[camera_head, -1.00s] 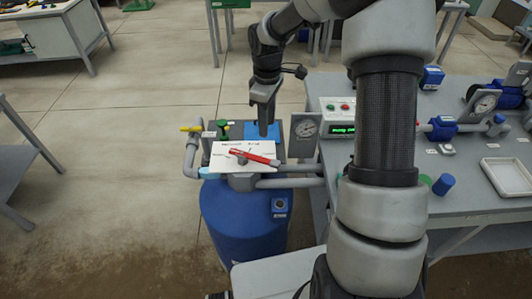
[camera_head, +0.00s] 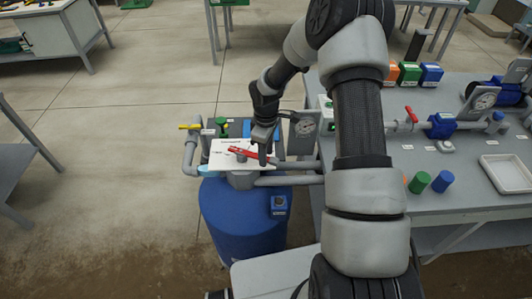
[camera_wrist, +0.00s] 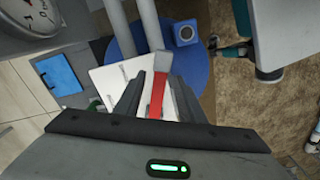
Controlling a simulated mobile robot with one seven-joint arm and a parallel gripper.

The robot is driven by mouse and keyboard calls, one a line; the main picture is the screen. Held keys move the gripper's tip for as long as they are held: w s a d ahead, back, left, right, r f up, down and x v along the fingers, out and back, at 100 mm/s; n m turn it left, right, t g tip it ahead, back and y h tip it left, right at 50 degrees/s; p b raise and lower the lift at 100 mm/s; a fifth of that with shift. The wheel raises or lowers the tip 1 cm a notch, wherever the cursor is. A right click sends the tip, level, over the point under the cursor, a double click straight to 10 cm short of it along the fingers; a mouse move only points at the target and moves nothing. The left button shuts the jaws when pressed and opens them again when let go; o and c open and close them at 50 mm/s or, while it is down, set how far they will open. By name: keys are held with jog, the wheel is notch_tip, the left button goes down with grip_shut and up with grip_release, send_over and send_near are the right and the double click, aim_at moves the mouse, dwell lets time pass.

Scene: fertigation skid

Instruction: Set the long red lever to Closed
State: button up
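The long red lever (camera_head: 242,150) lies across a white label plate (camera_head: 222,161) on pipework above a blue drum (camera_head: 243,215). It slants from upper left to lower right in the head view; the plate's lettering is too small to read. My gripper (camera_head: 264,159) is down at the lever's right end and hides part of it. In the wrist view, the red lever (camera_wrist: 156,98) shows between the two dark fingers of my gripper (camera_wrist: 158,78). The fingers are apart, with white plate visible beside the lever. I cannot tell whether either finger touches it.
A yellow-handled valve (camera_head: 189,127) and a green valve (camera_head: 222,125) sit behind and left of the plate. A grey bench (camera_head: 470,215) with small parts and a white tray (camera_head: 508,174) is at right.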

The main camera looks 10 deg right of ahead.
jog(key=shift+c, duration=0.4)
grip_shut()
jog(key=shift+s, duration=0.1)
jog(key=s+a+m+b, duration=0.4)
jog(key=a+m+b, duration=0.4)
jog(key=m, duration=0.5)
jog(key=shift+w+a+m+p, duration=0.45)
jog(key=shift+w+a+m, duration=0.9)
jog(key=shift+m, duration=1)
jog(key=shift+w+a+m+p, duration=0.45)
jog(key=shift+w+a+m, duration=0.9)
jog(key=shift+m, duration=0.95)
jog(key=shift+w+a+m+p, duration=0.45)
jog(key=shift+w+a+m, duration=0.9)
jog(key=shift+m, duration=1)
jog(key=shift+s+a, duration=0.2)
jog(key=shift+a, duration=0.05)
